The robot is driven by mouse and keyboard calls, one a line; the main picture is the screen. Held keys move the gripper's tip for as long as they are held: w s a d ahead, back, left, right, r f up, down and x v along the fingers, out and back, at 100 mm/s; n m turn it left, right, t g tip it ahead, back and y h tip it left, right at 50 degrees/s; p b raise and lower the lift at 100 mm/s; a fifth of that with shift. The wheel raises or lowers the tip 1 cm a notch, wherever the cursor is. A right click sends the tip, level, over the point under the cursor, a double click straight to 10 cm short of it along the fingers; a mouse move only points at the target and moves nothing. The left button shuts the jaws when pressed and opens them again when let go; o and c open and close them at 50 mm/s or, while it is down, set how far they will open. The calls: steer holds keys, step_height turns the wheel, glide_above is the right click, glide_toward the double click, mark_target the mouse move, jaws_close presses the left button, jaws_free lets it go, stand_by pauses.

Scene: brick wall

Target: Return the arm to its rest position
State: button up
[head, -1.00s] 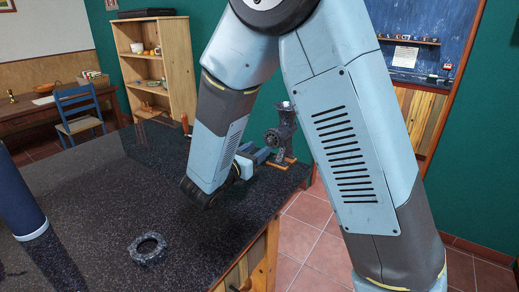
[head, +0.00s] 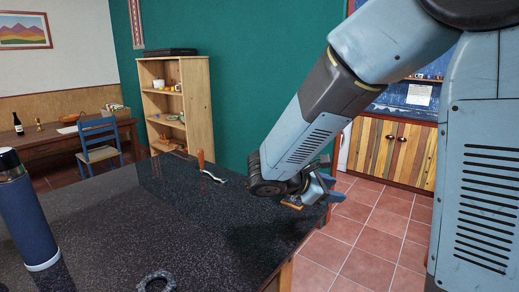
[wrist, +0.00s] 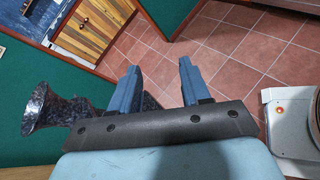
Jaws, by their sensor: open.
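My gripper (head: 325,190) is beyond the right edge of the dark speckled worktop (head: 165,215) in the head view, partly hidden by my own wrist. In the wrist view its two blue fingers (wrist: 160,80) stand apart with nothing between them; red floor tiles show past the gap. A dark speckled grinder (wrist: 48,108) with a flared mouth shows left of the fingers, its lower part hidden behind the gripper body. In the head view my wrist hides most of it, and a wooden piece (head: 291,203) shows at the worktop's edge.
A dark ring (head: 156,282) lies at the near edge of view. A blue flask (head: 27,222) stands at left, and an orange-handled tool (head: 203,162) is on the far worktop. A wooden shelf (head: 199,105) and blue chair (head: 99,142) stand behind. Tiled floor (head: 375,225) is open at right.

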steer(key=s+d+r+m+y, duration=0.2)
steer(key=s+r+m+y, duration=0.2)
steer(key=s+m+y, duration=0.2)
steer(key=s+d+r+m+y, duration=0.3)
steer(key=s+m+y, duration=0.3)
steer(key=s+m, duration=0.5)
steer(key=shift+r+m, duration=0.5)
steer(key=shift+m, duration=0.1)
steer(key=shift+a, duration=0.1)
